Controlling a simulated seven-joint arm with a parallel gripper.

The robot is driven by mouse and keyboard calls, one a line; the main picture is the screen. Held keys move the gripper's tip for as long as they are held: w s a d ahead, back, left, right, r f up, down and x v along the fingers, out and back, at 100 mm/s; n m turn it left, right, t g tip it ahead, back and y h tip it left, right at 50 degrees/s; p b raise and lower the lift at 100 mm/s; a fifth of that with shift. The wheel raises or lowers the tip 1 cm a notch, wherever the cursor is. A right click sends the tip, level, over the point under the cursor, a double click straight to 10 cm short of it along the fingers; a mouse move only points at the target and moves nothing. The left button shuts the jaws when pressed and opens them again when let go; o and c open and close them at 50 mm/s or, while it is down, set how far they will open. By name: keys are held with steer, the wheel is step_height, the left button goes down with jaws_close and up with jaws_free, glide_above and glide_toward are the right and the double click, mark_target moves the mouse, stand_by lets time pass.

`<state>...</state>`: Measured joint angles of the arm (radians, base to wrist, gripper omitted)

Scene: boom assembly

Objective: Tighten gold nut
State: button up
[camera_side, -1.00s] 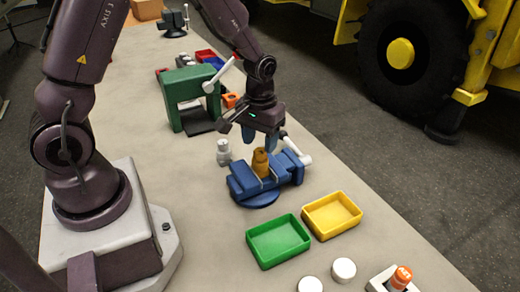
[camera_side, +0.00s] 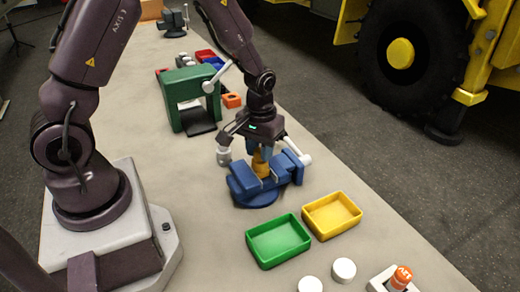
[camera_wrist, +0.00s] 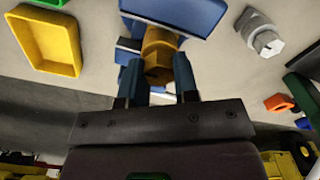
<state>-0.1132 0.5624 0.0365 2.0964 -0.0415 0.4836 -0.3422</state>
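The gold nut (camera_side: 262,169) sits upright in the jaws of the blue vise (camera_side: 243,183). In the wrist view the gold nut (camera_wrist: 158,62) is between my two blue fingertips, with the vise (camera_wrist: 186,12) behind it. My gripper (camera_side: 262,157) is right above the vise, pointing down, its fingertips level with the top of the nut. In the wrist view my gripper (camera_wrist: 158,75) is open, one finger on each side of the nut. Whether the fingertips touch the nut is hard to tell. The thread under the nut is hidden.
A grey bolt-like part (camera_side: 224,155) stands left of the vise. A green press (camera_side: 189,98) is behind it. Green (camera_side: 278,241) and yellow (camera_side: 332,215) trays lie in front. The vise's white-tipped handle (camera_side: 297,151) sticks out at right.

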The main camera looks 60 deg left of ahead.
jaws_close()
steer(key=m, duration=1.2)
steer(key=shift+m, duration=0.7)
steer(key=m, duration=0.5)
steer(key=shift+m, duration=0.3)
steer(key=m, duration=0.5)
steer(key=o, duration=0.6)
jaws_free()
